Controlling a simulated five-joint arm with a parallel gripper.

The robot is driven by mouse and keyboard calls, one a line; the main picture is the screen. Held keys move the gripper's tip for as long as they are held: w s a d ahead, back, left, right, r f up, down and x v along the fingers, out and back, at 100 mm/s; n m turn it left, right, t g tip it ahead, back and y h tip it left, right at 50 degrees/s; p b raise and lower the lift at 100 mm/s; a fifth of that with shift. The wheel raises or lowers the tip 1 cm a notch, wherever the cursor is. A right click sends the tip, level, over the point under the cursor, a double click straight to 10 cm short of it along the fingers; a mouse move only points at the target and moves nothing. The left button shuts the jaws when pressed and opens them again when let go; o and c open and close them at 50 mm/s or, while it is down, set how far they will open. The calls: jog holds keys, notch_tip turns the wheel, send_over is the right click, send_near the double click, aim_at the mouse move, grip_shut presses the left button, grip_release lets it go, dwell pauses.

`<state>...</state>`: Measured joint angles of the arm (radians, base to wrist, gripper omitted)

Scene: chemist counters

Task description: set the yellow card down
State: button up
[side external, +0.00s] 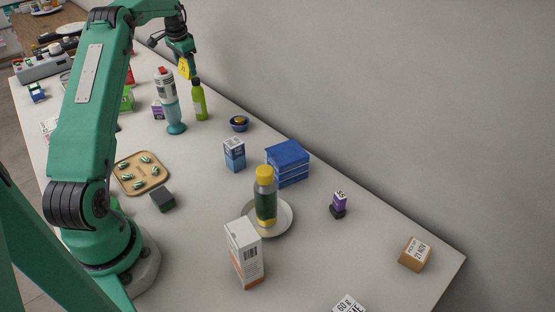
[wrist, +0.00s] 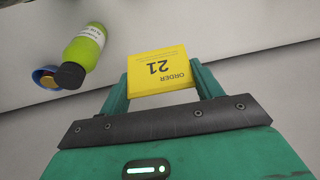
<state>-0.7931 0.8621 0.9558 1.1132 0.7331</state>
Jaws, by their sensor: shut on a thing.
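The yellow card (wrist: 160,72) is printed "ORDER 21" and reads upside down in the wrist view. My gripper (wrist: 160,88) is shut on it, with a green finger at each side. In the side view the yellow card (side external: 184,68) hangs below my gripper (side external: 187,60), at the far part of the counter. It is held up near the cap of a lime-green bottle, apart from it in the wrist view. The height of the card above the counter is hard to tell.
The lime-green bottle (side external: 199,102) with a black cap stands close by. A white bottle with a red top (side external: 165,88) is left of it. A blue bowl (side external: 239,124) sits nearer. The wall (side external: 350,90) runs along the counter's back edge. Bare counter (side external: 205,145) lies in the middle.

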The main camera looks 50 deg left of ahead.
notch_tip(320, 180, up, 9)
jog(key=shift+r, duration=0.15)
jog(key=shift+d+r, duration=0.2)
jog(key=shift+d, duration=0.6)
jog(key=shift+d+r, duration=0.2)
jog(key=shift+d, duration=0.6)
jog(key=s+d+n, duration=0.1)
jog(key=s+d, duration=0.4)
jog(key=d, duration=0.6)
jog(key=s+d+n, duration=0.1)
jog(key=s+d, duration=0.4)
jog(key=d, duration=0.7)
notch_tip(320, 180, down, 12)
jog(key=shift+a+h, duration=0.2)
jog(key=shift+h, duration=0.1)
jog(key=shift+f, duration=0.1)
jog(key=shift+f, duration=4.9)
